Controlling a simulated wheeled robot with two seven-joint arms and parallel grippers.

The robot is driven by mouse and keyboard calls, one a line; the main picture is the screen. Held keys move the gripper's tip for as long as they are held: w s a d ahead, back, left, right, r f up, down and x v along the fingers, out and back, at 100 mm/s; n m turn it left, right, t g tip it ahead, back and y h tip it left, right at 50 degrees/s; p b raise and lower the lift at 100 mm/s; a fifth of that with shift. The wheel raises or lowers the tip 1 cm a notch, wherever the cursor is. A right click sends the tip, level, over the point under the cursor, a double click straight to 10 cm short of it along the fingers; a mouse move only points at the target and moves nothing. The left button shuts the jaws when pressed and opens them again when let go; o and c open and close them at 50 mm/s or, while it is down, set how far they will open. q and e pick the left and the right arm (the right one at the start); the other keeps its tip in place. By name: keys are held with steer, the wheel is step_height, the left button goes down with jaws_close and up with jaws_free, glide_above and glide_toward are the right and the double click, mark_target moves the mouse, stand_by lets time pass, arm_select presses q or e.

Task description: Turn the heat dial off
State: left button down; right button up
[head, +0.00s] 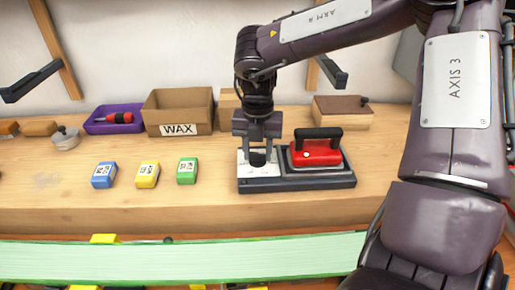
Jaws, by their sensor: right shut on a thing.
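The heat dial (258,158) is a dark knob on the white panel (243,170) at the left end of a dark base unit (300,182). My right gripper (259,155) points down from above, with its fingers around the dial and shut on it. The fingers partly cover the dial, so its pointer and setting cannot be read. On the right end of the same base sits a red block with a black handle (317,150), and a small light dot shows on the red. My left gripper is not in view.
Blue (104,175), yellow (147,175) and green (187,171) blocks lie left of the unit. Behind stand a purple tray (98,126), a WAX box (178,108) and a brown-topped box (341,112). A long pale green-edged strip (180,260) crosses the front.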

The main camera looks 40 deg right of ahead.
mark_target(258, 154)
steer(key=shift+w+r, duration=0.1)
stand_by(0.3)
steer(key=o, duration=1)
step_height(258, 154, up, 8)
steer(key=shift+f, duration=0.1)
steer(key=shift+f, duration=0.1)
